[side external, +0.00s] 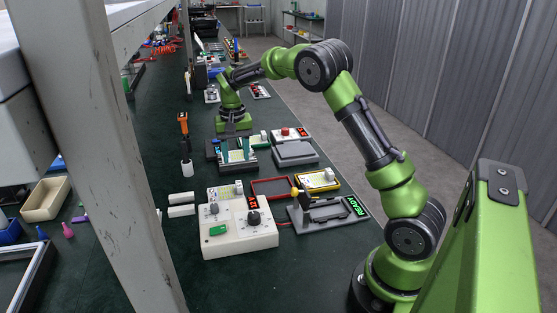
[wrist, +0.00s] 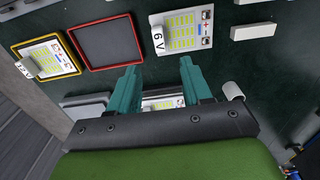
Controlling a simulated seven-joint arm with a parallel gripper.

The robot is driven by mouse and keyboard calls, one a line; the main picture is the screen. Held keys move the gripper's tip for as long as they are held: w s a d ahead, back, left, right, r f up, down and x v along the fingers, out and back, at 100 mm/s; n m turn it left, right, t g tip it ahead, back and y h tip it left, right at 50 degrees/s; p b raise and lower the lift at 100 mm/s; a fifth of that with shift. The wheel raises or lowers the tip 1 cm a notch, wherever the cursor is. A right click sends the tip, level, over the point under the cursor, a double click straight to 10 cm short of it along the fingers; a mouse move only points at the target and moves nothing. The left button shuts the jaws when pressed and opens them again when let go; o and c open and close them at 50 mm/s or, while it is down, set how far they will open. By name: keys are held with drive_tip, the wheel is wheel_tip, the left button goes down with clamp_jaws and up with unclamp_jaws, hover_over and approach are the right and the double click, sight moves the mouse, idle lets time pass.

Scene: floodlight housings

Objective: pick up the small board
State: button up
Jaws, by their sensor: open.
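A small white board with yellow-green cells shows between and beyond my fingertips in the wrist view (wrist: 163,103). It is mostly hidden by the fingers and the hand. In the side view its place, a white and dark fixture (side external: 238,168), lies under my gripper (side external: 235,151). The teal fingers are apart, with nothing visibly held between them, and point down at it; I cannot tell whether they touch it. Two similar boards lie nearby: one tagged 6V (wrist: 183,36) and one in a yellow frame (wrist: 47,58).
An empty red frame (wrist: 105,41) lies between the two other boards. A white control box (side external: 238,237) and a grey stand with a READY display (side external: 328,214) are nearer the side camera. A grey pad (side external: 295,153) is beside my gripper. A white holder (side external: 187,168) stands left.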

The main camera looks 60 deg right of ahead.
sight(239, 183)
wheel_tip(239, 183, down, 10)
drive_tip(key=shift+d+r, duration=0.1)
clamp_jaws()
idle(0.5)
